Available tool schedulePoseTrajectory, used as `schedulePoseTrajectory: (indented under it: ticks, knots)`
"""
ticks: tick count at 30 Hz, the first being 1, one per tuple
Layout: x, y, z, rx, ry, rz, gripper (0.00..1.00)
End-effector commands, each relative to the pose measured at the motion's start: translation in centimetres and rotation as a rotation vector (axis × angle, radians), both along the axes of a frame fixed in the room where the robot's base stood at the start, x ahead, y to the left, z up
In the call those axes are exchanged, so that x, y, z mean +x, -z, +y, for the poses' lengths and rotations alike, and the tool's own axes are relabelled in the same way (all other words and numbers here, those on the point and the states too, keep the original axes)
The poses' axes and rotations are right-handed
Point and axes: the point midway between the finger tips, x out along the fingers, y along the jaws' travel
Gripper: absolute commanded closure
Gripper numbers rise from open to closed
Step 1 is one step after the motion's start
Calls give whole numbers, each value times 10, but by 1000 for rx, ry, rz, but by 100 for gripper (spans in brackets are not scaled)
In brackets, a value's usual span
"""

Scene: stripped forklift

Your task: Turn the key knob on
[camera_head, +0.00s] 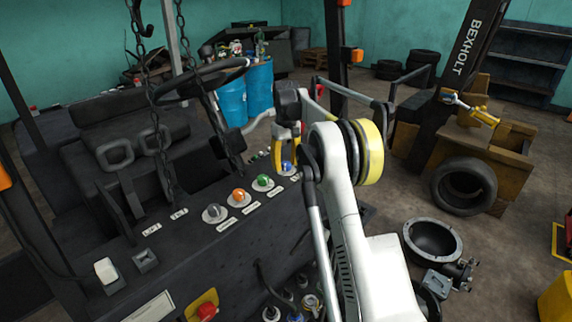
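A row of knobs sits on the dark forklift panel (190,238): a grey knob (214,212), an orange knob (238,195), a green knob (262,181) and a blue knob (287,166). Their small white labels are too small to read, so I cannot tell for sure which is the key knob. My gripper (286,158), with yellow fingers, points down at the blue knob at the right end of the row. The fingers partly hide this knob. I cannot tell whether they touch it or how far they are apart.
A steering wheel (203,80) and hanging chains (158,120) stand behind the panel. A white rocker switch (106,270) and a red button (206,311) are at the front left. Blue barrels (259,90) stand behind. A tyre (463,187) lies right.

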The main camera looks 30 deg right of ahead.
Motion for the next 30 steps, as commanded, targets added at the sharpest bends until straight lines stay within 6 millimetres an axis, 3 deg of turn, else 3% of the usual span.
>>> schedulePoseTrajectory:
  ticks: [13, 24, 30]
  knots:
    - [0, -9, 0, 0, -1, 0, 44]
    - [0, -87, 0, 0, -1, 0, 44]
    - [0, -113, 0, 0, -1, 0, 44]
